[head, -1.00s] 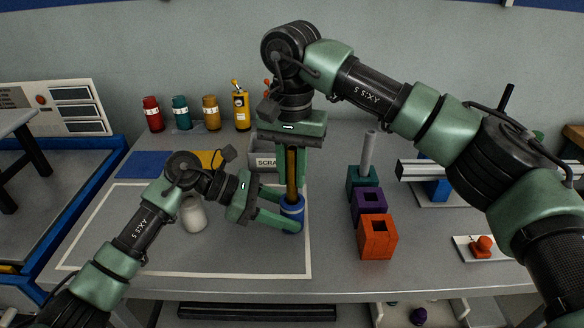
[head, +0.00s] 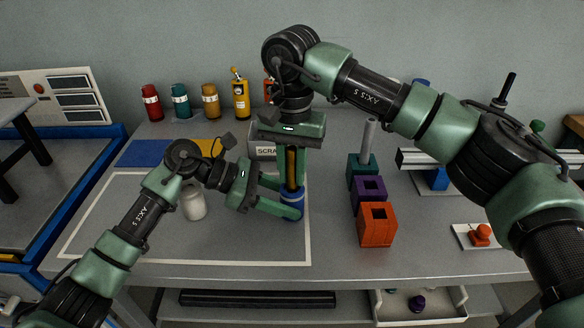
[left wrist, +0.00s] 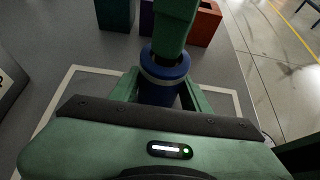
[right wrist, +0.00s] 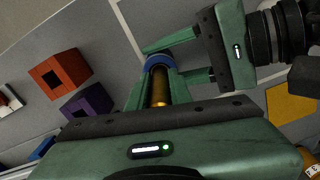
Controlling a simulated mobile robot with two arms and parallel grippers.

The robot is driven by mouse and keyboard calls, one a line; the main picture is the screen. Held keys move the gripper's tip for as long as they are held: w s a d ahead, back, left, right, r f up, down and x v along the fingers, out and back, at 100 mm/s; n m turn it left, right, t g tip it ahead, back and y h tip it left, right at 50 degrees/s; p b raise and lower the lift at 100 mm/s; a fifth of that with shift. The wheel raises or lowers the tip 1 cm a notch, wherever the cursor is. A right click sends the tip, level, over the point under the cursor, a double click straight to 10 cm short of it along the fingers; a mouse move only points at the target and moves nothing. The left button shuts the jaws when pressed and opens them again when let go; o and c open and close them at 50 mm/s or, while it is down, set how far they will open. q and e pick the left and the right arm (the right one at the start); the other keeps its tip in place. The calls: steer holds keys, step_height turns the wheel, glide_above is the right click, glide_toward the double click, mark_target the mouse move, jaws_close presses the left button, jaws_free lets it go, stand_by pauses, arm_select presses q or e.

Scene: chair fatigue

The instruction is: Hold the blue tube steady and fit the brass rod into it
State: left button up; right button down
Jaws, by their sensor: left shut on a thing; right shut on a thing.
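The blue tube (head: 292,210) stands upright near the right edge of the white outlined area, with a pale band around its upper part. My left gripper (head: 289,201) is shut on it from the left; the left wrist view also shows the tube (left wrist: 163,80) between its fingers. My right gripper (head: 291,184) points down from above and is shut on the upright brass rod (head: 291,162). The rod is in line with the tube, its lower end at the tube's mouth. In the right wrist view the rod (right wrist: 160,92) runs down to the blue rim; how deep it sits is hidden.
A white jar (head: 193,204) stands left of the tube. Teal (head: 361,166), purple (head: 369,193) and orange (head: 377,225) blocks stand to the right, with a grey rod upright in the teal one. A grey scrap bin (head: 263,152) is behind. The front of the outlined area is clear.

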steer(key=c, duration=1.2)
jaws_free()
steer(key=shift+r, duration=0.15)
